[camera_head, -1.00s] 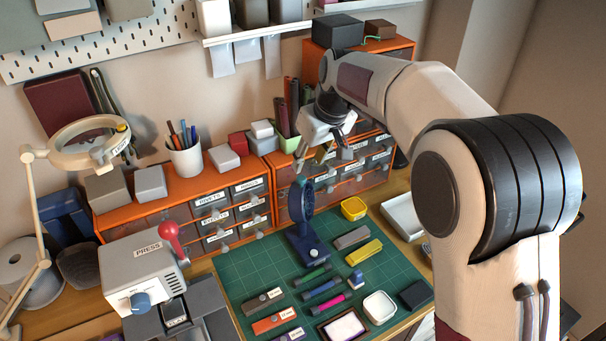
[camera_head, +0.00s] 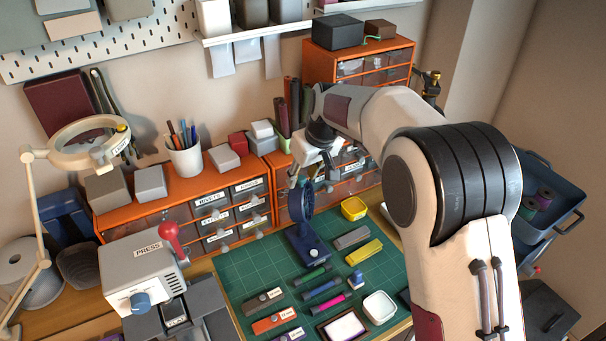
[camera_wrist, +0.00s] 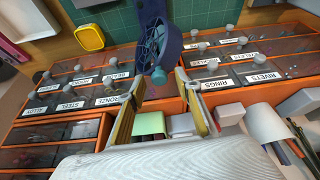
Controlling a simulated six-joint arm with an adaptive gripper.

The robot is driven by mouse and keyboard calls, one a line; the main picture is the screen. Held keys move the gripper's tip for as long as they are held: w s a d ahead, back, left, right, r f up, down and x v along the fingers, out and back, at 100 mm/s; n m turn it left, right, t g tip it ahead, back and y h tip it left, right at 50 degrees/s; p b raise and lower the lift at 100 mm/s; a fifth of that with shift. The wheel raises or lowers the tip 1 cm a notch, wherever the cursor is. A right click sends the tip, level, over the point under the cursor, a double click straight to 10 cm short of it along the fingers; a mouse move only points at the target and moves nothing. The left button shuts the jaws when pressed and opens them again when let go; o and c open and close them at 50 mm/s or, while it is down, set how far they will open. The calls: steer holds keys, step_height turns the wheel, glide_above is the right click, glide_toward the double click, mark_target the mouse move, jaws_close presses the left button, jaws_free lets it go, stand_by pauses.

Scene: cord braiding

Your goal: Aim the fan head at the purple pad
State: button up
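The blue desk fan (camera_head: 302,203) stands on the back of the green mat, its round head upright on a dark blue base (camera_head: 308,245). My gripper (camera_head: 297,181) is right at the top of the fan head. In the wrist view, my gripper (camera_wrist: 160,80) has its two fingers apart, with a blue-grey knob (camera_wrist: 159,75) on the fan head (camera_wrist: 151,42) between or just beyond the tips. I cannot tell whether they touch it. A purple labelled block (camera_head: 290,335), perhaps the purple pad, is cut off at the bottom edge of the head view.
Orange drawer units (camera_head: 225,212) stand close behind the fan. A yellow bin (camera_head: 353,208), a yellow block (camera_head: 364,252) and a grey block (camera_head: 352,237) lie to its right. Markers and labelled blocks lie in front on the green mat (camera_head: 240,265). The press (camera_head: 145,265) stands at left.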

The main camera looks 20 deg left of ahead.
jaws_close()
steer(key=shift+m+h, duration=0.3)
steer(key=shift+m, duration=0.4)
steer(key=shift+s+a+m+t+h, duration=0.1)
steer(key=shift+m+t+h, duration=0.25)
steer(key=shift+m, duration=0.75)
steer(key=shift+s+a+m+t+h, duration=0.1)
steer(key=shift+m+t+h, duration=0.2)
steer(key=shift+m, duration=0.8)
steer(key=shift+a+f+m+h, duration=0.1)
steer(key=shift+m+h, duration=0.45)
steer(key=shift+m, duration=0.75)
steer(key=shift+a+m+h, duration=0.1)
steer(key=shift+m+h, duration=0.4)
steer(key=shift+m, duration=0.8)
steer(key=shift+d, duration=0.1)
steer(key=shift+f, duration=0.1)
